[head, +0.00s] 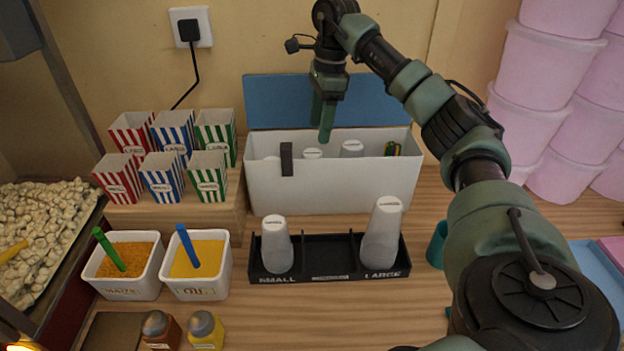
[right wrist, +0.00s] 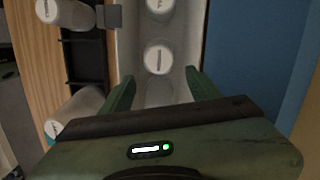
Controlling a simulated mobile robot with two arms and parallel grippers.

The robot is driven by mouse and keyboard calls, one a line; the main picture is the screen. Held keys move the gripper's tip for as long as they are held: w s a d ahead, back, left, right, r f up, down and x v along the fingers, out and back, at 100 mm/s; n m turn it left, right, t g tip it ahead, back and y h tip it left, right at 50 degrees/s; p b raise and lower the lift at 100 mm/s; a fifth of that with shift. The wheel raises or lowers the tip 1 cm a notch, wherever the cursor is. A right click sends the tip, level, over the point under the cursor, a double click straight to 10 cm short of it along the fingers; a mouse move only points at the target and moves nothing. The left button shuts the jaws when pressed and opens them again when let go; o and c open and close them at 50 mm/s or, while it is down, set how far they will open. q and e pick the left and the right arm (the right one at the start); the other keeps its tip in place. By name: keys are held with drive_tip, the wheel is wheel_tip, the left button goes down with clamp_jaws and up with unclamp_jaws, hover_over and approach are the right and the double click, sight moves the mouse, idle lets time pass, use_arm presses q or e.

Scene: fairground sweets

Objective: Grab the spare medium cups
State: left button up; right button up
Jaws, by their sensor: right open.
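A white box (head: 330,187) holds upside-down white cup stacks, mostly hidden by its front wall. The middle stack (head: 312,153), likely the medium cups, shows a printed end; it also shows in the right wrist view (right wrist: 158,58). A taller stack (head: 351,148) stands to its right. My right gripper (head: 322,118) is open and empty, pointing down above the box, near the middle stack. In the right wrist view its fingers lie either side of the box's cup row. A black tray (head: 330,279) has an empty middle compartment between SMALL and LARGE. My left gripper is not in view.
Small cups (head: 276,245) and large cups (head: 382,232) stand in the tray's end compartments. The box's blue lid (head: 385,102) is raised behind. A dark tab (head: 286,158) hangs over its front wall. Striped popcorn boxes (head: 163,177) stand left, pink tubs (head: 545,70) right.

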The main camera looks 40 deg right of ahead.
sight(313, 153)
drive_tip(key=shift+f, duration=0.5)
drive_tip(key=shift+s+f, duration=0.1)
drive_tip(key=shift+f, duration=0.1)
drive_tip(key=f, duration=0.2)
drive_tip(key=a+f+p, duration=0.1)
drive_tip(key=f, duration=0.1)
drive_tip(key=f+p, duration=0.1)
drive_tip(key=f, duration=0.1)
drive_tip(key=shift+w+a, duration=0.15)
drive_tip(key=shift+w, duration=0.25)
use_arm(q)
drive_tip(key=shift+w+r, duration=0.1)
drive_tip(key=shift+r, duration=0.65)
use_arm(e)
drive_tip(key=shift+f, duration=0.5)
drive_tip(key=shift+c, duration=0.3)
clamp_jaws()
